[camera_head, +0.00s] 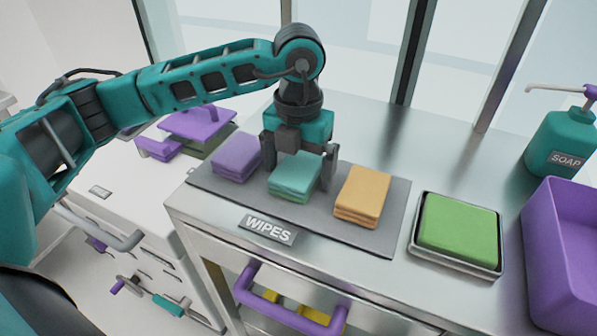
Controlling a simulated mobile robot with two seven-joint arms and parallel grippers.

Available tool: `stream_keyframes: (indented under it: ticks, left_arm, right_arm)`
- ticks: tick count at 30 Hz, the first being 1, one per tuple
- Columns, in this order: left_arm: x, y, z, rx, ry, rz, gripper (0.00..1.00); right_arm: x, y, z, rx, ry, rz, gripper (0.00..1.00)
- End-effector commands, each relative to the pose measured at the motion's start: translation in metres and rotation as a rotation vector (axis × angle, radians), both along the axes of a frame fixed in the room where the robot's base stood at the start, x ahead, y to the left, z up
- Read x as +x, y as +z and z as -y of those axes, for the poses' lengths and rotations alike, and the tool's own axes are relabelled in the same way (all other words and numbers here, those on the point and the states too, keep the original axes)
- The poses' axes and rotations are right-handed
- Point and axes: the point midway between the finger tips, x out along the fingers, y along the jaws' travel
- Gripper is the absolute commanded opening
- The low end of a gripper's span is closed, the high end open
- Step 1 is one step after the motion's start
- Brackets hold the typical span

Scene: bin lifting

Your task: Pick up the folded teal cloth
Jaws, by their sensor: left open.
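The folded teal cloth (295,181) lies on a grey mat (393,208), between a folded purple cloth (237,158) and a folded orange cloth (362,196). My left gripper (299,166) points down over the teal cloth with its fingers apart. One finger is by the purple cloth's side and the other is towards the orange cloth. I cannot tell whether the fingers touch the teal cloth. The gripper hides part of its back edge. My right gripper is not in view.
A green sponge-like block (458,228) sits in a metal tray (413,244) to the right. Beyond are a purple bin (570,270) and a teal soap bottle (562,140). A "WIPES" label (267,229) is at the mat's front. A purple drawer handle (290,315) sticks out below.

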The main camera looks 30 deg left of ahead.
Motion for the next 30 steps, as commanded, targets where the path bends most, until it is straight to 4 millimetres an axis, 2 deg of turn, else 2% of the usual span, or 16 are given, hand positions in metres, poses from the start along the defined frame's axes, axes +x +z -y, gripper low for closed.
stream_keyframes:
  ticks: [3, 20, 30]
  left_arm:
    - [0.0001, 0.0002, -0.0001, 0.000, 0.000, 0.000, 1.00]
    - [0.0001, 0.0006, 0.0000, 0.000, 0.000, 0.000, 0.46]
    - [0.0003, 0.0044, 0.0002, -0.001, 0.000, 0.001, 0.46]
  right_arm:
    - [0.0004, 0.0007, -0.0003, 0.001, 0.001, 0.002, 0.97]
    - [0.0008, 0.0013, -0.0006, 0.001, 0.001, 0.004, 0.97]
    - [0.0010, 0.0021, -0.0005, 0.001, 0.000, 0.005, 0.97]
